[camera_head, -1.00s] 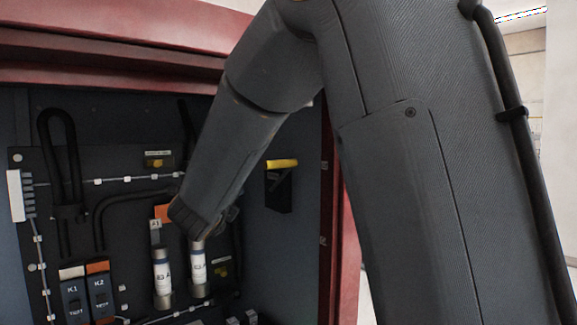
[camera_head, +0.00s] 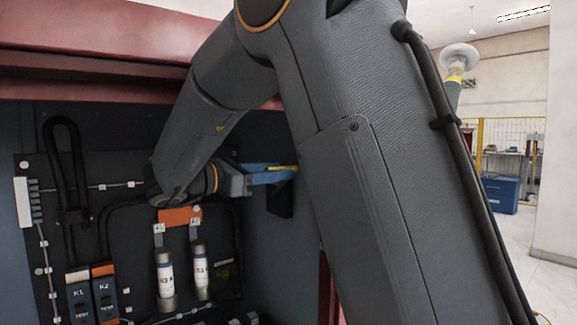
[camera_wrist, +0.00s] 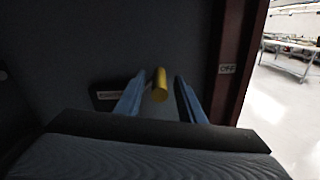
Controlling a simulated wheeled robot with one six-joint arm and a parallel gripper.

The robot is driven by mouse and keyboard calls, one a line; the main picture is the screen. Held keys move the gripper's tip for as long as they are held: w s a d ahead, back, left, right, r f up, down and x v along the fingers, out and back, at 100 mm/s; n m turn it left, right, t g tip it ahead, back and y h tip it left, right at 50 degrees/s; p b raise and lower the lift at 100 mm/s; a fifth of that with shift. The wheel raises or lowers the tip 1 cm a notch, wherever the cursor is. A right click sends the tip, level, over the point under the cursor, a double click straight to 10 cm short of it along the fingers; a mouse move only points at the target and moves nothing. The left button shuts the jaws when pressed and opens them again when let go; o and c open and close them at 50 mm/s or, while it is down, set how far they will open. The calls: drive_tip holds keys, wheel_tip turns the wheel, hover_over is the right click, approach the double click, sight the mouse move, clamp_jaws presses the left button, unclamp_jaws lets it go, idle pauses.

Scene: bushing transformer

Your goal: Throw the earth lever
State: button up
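The earth lever has a yellow handle (camera_wrist: 160,85), which in the wrist view stands between the two blue fingers of my gripper (camera_wrist: 158,98). A gap shows on each side of the handle, so the fingers are open and not pressed on it. In the head view my gripper (camera_head: 275,174) reaches right to the lever on the cabinet's right inner wall. The fingers cover most of the yellow handle there, and the lever's black bracket (camera_head: 281,198) shows below them.
Two white fuses (camera_head: 165,278) stand below an orange block (camera_head: 180,216), close under my wrist. Relays K1 and K2 (camera_head: 104,295) sit at the lower left. The red cabinet frame (camera_wrist: 232,60) edges the opening on the right. A label (camera_wrist: 110,95) is on the wall beside the lever.

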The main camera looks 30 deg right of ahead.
drive_tip(key=shift+w+d+p, duration=0.2)
drive_tip(key=shift+d+p, duration=0.2)
drive_tip(key=shift+d, duration=0.7)
drive_tip(key=shift+w+d+p, duration=0.2)
drive_tip(key=shift+d+p, duration=0.2)
drive_tip(key=shift+d, duration=0.65)
drive_tip(key=shift+c, duration=0.2)
clamp_jaws()
